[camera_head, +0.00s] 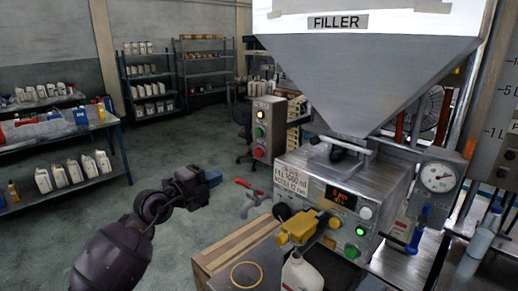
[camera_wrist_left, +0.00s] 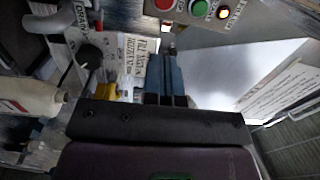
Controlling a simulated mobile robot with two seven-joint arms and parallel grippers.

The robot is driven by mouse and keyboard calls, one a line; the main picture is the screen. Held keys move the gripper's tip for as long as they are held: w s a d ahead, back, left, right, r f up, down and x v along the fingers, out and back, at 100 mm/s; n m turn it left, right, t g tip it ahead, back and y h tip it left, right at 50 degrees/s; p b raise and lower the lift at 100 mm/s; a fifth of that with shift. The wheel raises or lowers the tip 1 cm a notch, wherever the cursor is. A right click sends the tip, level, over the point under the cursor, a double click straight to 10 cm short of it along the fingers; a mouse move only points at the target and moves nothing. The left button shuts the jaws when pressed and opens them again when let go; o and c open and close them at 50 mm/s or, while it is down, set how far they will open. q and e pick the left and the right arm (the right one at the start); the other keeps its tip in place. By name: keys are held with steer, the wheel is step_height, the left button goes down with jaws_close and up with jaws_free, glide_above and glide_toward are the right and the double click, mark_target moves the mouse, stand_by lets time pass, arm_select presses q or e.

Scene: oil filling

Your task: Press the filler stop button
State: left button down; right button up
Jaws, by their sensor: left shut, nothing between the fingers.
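The filler (camera_head: 375,75) is a steel hopper on a machine body at right. A grey control box (camera_head: 268,125) stands behind it, with a pale lit lamp (camera_head: 260,114), a green button (camera_head: 259,132) and a red button (camera_head: 258,152), lowest. The red button (camera_wrist_left: 165,4) also shows at the top edge of the left wrist view. I cannot read which button is labelled stop. My left gripper (camera_head: 214,177) is shut and empty, in the air left of the machine, apart from the box. My right gripper is not in view.
A white bottle (camera_head: 300,273) stands under the yellow nozzle part (camera_head: 302,229). A wooden-edged table (camera_head: 233,250) holds a yellow ring. Open floor lies behind my left arm.

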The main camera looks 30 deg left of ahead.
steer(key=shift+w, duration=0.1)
arm_select(q)
steer(key=shift+w+a+r, duration=0.2)
steer(key=shift+w+r, duration=0.05)
steer(key=shift+r, duration=0.1)
steer(key=shift+s, duration=0.1)
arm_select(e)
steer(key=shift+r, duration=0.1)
arm_select(q)
steer(key=b, duration=0.2)
glide_toward(258, 154)
steer(key=x, duration=0.5)
steer(key=shift+w+d+f, duration=0.1)
steer(key=shift+w, duration=0.25)
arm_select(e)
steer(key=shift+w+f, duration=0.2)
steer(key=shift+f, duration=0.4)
arm_select(q)
steer(key=shift+b+x, duration=0.6)
steer(key=shift+x, duration=0.3)
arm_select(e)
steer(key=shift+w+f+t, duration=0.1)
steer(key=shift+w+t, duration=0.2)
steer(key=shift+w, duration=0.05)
arm_select(q)
steer(key=shift+w, duration=0.1)
